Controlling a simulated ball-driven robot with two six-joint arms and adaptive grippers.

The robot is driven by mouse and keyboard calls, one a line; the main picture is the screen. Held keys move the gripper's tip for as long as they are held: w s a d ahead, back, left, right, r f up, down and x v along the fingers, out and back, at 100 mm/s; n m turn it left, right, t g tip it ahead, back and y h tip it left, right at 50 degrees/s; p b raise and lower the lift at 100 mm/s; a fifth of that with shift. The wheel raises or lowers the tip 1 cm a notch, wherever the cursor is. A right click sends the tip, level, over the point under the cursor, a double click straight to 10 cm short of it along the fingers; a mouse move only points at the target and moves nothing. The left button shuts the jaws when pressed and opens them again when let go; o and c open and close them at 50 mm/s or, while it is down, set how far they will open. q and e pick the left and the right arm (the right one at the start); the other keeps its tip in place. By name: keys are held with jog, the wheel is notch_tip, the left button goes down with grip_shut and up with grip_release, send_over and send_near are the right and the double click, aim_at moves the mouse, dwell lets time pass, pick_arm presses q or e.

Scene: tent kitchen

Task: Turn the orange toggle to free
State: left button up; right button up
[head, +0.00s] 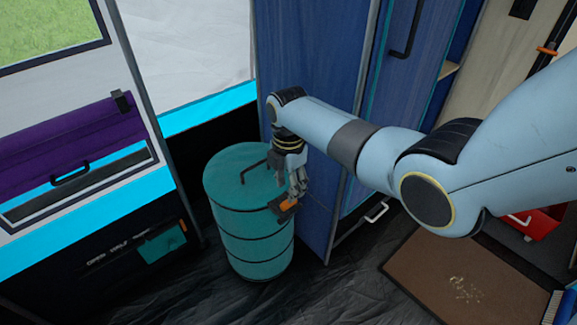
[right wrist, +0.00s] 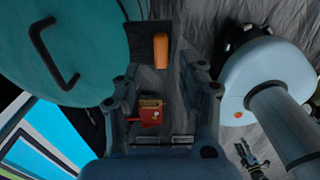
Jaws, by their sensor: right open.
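The orange toggle (head: 288,204) sits on a small dark plate at the right side of the teal drum, near the drum's top. In the right wrist view the toggle (right wrist: 161,52) lies lengthwise along the dark plate, ahead of the fingers. My right gripper (head: 298,190) is open and points down just above the toggle. In the right wrist view its two fingers (right wrist: 161,84) stand apart, with the toggle beyond their tips; I see no contact. A small dark clawed shape (right wrist: 250,160) at lower right there looks like my left gripper; its jaws are too small to judge.
The teal drum (head: 240,240) has a dark handle on its lid. A blue cabinet (head: 310,90) stands behind it. A purple roll (head: 60,150) is at left. A brown mat (head: 450,275) and a red box (head: 540,223) are at right. Grey floor lies in front.

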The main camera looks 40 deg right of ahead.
notch_tip(320, 180, up, 7)
jog(key=shift+f, duration=0.2)
dwell(0.5)
jog(key=s+f+m, duration=0.6)
jog(key=s+f, duration=0.4)
jog(key=s, duration=0.6)
jog(key=s+f+m, duration=0.6)
jog(key=s+f, duration=0.5)
jog(key=s, duration=0.6)
jog(key=s+f+m, duration=0.6)
jog(key=s+f, duration=0.4)
jog(key=s, duration=0.6)
jog(key=shift+s+f+m+h, duration=0.25)
jog(key=shift+m+h, duration=0.05)
jog(key=shift+h, duration=0.1)
jog(key=shift+d, duration=0.1)
